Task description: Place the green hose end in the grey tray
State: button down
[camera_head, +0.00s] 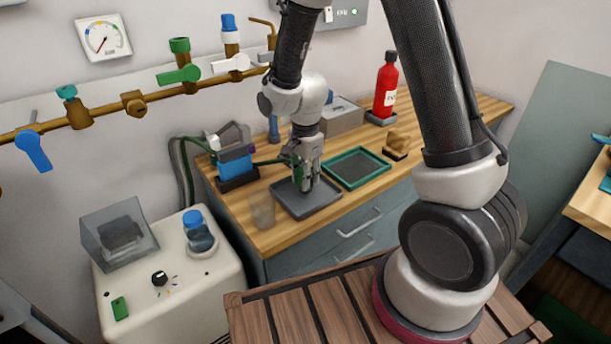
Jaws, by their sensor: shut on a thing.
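My gripper (305,181) points down over the grey tray (325,196) on the wooden counter. It is shut on the green hose end (298,184), which shows as a small green piece between the fingers, mostly hidden by them. The green hose (268,162) runs left from the gripper. The fingers overlap the tray in this view; I cannot tell whether the hose end touches its floor. The rest of the tray looks empty.
A green-rimmed tray (382,161) lies right of the grey tray. A clear beaker (262,211) stands close to the left. A blue block in a black holder (236,166) is behind it. A red bottle (385,88) and brass pipe valves (178,74) are farther back.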

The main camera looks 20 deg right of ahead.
jog(key=shift+f, duration=0.15)
jog(key=c, duration=1.1)
grip_release()
notch_tip(320, 180, up, 12)
jog(key=shift+r, duration=0.25)
jog(key=s+d+r+n+t, duration=0.2)
jog(key=s+d+r+n, duration=0.35)
jog(key=d+r, duration=0.3)
jog(key=s+d+r+n, duration=0.2)
jog(key=s+n, duration=0.1)
jog(key=s, duration=0.1)
jog(key=s+d+r+n+t, duration=0.1)
jog(key=s+d+r+n, duration=0.1)
jog(key=s, duration=0.3)
jog(key=s+d+r+n+t, duration=0.1)
jog(key=s+d+r+n, duration=0.1)
jog(key=s+n, duration=0.2)
jog(key=shift+s+d+r, duration=0.15)
jog(key=shift+s+d, duration=0.2)
jog(key=shift+s, duration=0.4)
